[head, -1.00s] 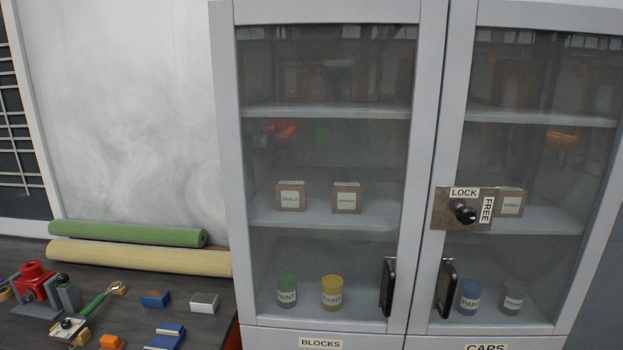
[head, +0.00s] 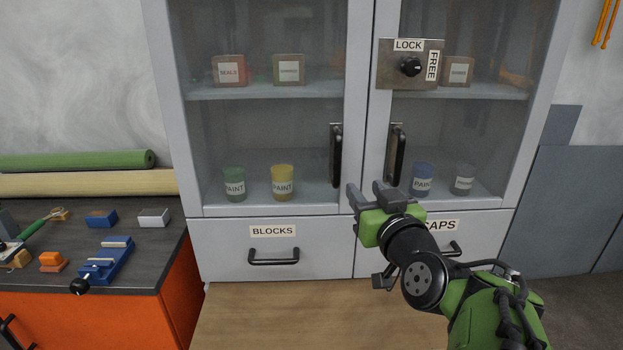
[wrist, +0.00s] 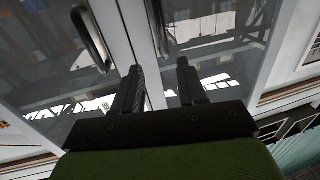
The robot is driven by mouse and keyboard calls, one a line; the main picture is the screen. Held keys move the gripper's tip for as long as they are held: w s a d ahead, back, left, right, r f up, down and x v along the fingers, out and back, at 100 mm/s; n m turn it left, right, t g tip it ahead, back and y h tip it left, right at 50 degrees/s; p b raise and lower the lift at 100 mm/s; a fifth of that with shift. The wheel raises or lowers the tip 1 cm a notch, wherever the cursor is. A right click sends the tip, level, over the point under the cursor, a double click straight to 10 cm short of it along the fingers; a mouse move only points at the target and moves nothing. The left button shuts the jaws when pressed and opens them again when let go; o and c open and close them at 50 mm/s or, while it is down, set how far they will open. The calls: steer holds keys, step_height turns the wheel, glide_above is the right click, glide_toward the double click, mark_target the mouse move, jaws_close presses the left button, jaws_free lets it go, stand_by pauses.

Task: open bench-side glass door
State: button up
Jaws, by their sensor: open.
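The bench-side glass door (head: 263,208) is the left door of the grey cabinet, closed, with a black vertical handle (head: 335,155) near its right edge. That handle also shows at the upper left of the wrist view (wrist: 92,38). My gripper (head: 366,190) is open and empty, in front of the cabinet. In the head view it appears just below and right of the left handle, under the right door's handle (head: 395,155). In the wrist view my fingers (wrist: 158,68) point up toward the seam between the doors, apart from both handles.
A lock plate (head: 388,78) with a black knob, marked LOCK and FREE, sits on the right door. Drawers labelled BLOCKS (head: 230,255) and CAPS lie below. Paint jars and boxes stand inside. The bench (head: 150,245) with a blue vise (head: 106,262) is at left.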

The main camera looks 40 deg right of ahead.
mark_target(339, 159)
steer(key=p+x, duration=0.2)
steer(key=x, duration=1.3)
steer(key=shift+w+r+p, duration=0.2)
steer(key=shift+w+p, duration=0.1)
steer(key=shift+w, duration=0.1)
jaws_close()
